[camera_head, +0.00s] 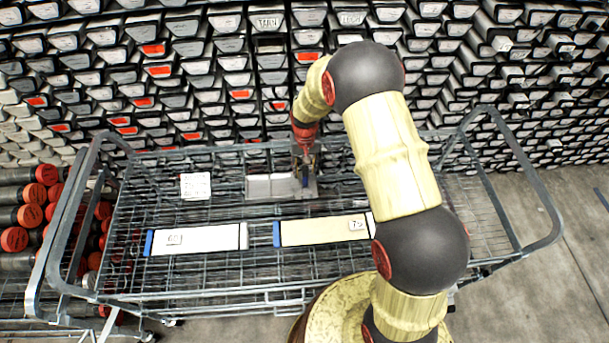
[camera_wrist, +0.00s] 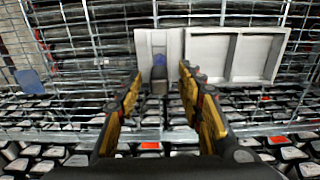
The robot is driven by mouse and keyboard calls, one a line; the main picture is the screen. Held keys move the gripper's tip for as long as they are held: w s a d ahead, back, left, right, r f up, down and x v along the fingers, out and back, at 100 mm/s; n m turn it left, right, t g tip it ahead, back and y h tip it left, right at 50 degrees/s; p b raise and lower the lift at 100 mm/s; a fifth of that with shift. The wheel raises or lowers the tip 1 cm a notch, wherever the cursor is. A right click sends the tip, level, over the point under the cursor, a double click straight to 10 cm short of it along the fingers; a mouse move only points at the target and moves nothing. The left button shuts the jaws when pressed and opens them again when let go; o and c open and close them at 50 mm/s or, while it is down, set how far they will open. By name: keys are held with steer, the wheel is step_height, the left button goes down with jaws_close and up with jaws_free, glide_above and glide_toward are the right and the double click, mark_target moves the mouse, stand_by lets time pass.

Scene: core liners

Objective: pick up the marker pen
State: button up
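The marker pen (camera_wrist: 159,68) looks like a short dark body with a blue part, in the left section of a pale tray (camera_wrist: 235,56) in the wrist view. In the head view the tray (camera_head: 262,187) lies on the wire cart, and the pen is hard to make out beneath my gripper. My gripper (camera_head: 304,168) is over the tray's right end there. In the wrist view my gripper (camera_wrist: 161,72) is open, its two yellow and black fingers apart, with the pen showing between their tips. No contact with the pen is visible.
The wire cart (camera_head: 205,270) has raised tube rails at both ends. Two long boxes with blue ends, one white (camera_head: 205,239) and one cream (camera_head: 310,231), lie nearer me. A white card (camera_head: 195,185) is left of the tray. Racks of core trays (camera_head: 235,62) fill the back.

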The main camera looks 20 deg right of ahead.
mark_target(305, 176)
step_height(305, 176, down, 5)
steer(key=shift+s+r, duration=0.1)
steer(key=shift+r, duration=0.1)
steer(key=shift+c, duration=0.8)
steer(key=c, duration=0.7)
jaws_close()
